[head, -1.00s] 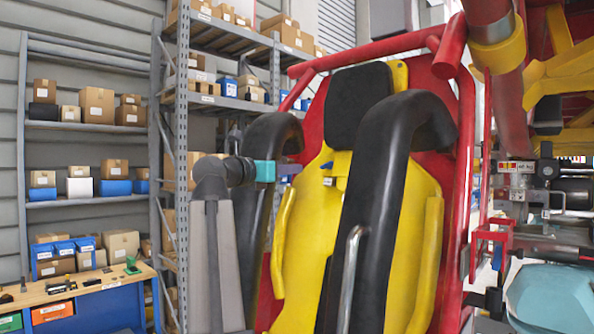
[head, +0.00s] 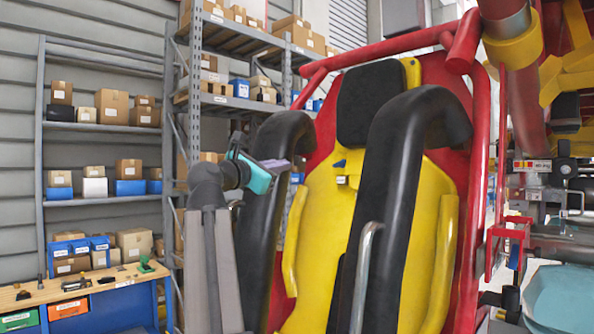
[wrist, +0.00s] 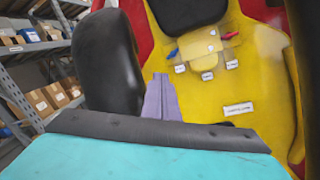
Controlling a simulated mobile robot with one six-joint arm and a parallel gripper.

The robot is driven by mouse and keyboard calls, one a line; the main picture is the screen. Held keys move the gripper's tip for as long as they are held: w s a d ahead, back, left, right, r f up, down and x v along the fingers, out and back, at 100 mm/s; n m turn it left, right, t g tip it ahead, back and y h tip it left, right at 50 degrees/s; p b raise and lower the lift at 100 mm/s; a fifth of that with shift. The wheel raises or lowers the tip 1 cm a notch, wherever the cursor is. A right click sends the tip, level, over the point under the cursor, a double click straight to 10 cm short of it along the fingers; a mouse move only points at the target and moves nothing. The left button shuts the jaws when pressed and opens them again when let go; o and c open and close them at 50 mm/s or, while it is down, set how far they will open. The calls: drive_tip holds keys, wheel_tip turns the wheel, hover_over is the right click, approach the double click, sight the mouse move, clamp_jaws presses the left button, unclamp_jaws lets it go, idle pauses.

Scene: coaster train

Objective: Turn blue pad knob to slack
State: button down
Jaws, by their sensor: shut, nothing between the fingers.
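The blue knob (wrist: 173,53) is on the yellow seat shell (wrist: 212,88), below the black headrest, with a white label under it. A red knob (wrist: 230,37) is to its right. In the head view the blue knob (head: 340,163) is small, and its exact setting is hard to read. My gripper (head: 282,163) has a teal body and is at the left black shoulder restraint, left of the blue knob. In the wrist view my gripper's fingers (wrist: 160,84) are together and empty, pointing towards the seat, below and apart from the blue knob.
Black padded restraints (head: 400,180) curve over both sides of the seat. A red tubular frame (head: 477,150) surrounds it. Shelves with boxes (head: 115,105) and a workbench (head: 75,292) stand at the left. A light blue seat (head: 560,297) is at lower right.

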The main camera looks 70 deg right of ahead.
drive_tip(key=w+a+f+m+t+y+b, duration=0.1)
drive_tip(key=w+a+f+m+t, duration=0.15)
drive_tip(key=w+a+t, duration=0.6)
drive_tip(key=w+a+f+m+t+b, duration=0.15)
drive_tip(key=w+a+m+t, duration=0.3)
drive_tip(key=w, duration=0.75)
drive_tip(key=w+a+m+t+y+b, duration=0.1)
drive_tip(key=w+a+m+t+y, duration=0.1)
drive_tip(key=a, duration=0.6)
drive_tip(key=w+a+m+t+y+b, duration=0.1)
drive_tip(key=w+a+m+t+y, duration=0.1)
drive_tip(key=w+a+t+y, duration=0.2)
drive_tip(key=w+a+t, duration=0.3)
drive_tip(key=w+a, duration=0.1)
drive_tip(key=a, duration=0.1)
drive_tip(key=shift+w+a+f+m, duration=0.3)
drive_tip(key=shift+w+f+m, duration=0.1)
